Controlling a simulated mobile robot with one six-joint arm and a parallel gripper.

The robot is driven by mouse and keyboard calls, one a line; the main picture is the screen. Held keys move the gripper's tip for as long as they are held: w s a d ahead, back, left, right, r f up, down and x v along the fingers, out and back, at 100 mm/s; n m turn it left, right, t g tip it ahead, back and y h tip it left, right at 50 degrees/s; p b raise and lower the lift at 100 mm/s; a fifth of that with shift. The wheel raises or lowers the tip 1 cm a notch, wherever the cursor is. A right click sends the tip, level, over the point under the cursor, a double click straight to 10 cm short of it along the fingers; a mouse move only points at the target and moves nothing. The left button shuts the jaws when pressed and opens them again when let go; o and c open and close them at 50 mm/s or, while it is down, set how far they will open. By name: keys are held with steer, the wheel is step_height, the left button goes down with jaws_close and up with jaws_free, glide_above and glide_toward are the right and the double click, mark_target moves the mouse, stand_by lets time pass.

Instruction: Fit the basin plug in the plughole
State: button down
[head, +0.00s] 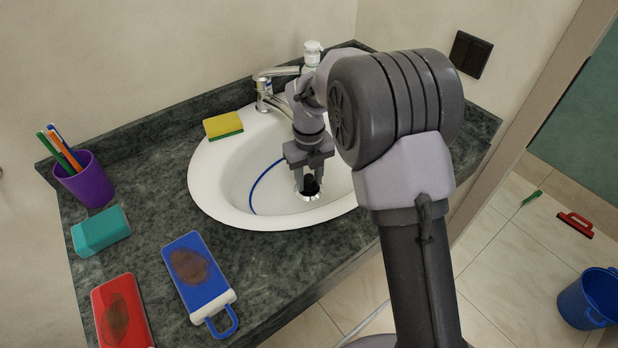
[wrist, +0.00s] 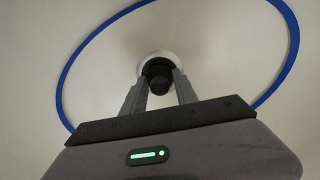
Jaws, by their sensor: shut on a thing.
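My gripper (head: 311,184) reaches down into the white basin (head: 215,198) and is shut on the black basin plug (head: 310,186). In the wrist view my gripper (wrist: 160,82) has its two fingers on either side of the plug (wrist: 159,83). The plughole (head: 307,195) shows as a pale metal ring around and behind the plug, and it also shows in the wrist view (wrist: 172,57). The plug is over or at the plughole; I cannot tell whether it is seated. A blue cord (head: 255,190) curves across the basin, and it loops widely in the wrist view (wrist: 292,45).
The tap (head: 264,90) stands behind the basin. A yellow-green sponge (head: 223,125) lies on the rim. The dark counter (head: 160,200) holds a purple cup (head: 87,182) of pens, a teal block (head: 101,232), and blue (head: 195,270) and red (head: 118,310) items at left.

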mark_target(309, 176)
steer(key=shift+f, duration=0.15)
steer(key=shift+f+b, duration=0.15)
steer(key=shift+b, duration=0.15)
steer(key=shift+s+f, duration=0.15)
stand_by(0.3)
steer(key=c, duration=1.1)
jaws_free()
steer(key=shift+s+f, duration=0.1)
steer(key=shift+f, duration=0.05)
steer(key=shift+o, duration=0.2)
steer(key=shift+r+p, duration=0.3)
steer(key=shift+r, duration=0.15)
steer(key=r+p, duration=0.2)
steer(key=r, duration=0.1)
steer(key=r+p, duration=0.2)
steer(key=r, duration=0.1)
steer(key=r+p, duration=0.2)
steer(key=r, duration=0.1)
steer(key=shift+w+r, duration=0.25)
steer(key=shift+r, duration=0.05)
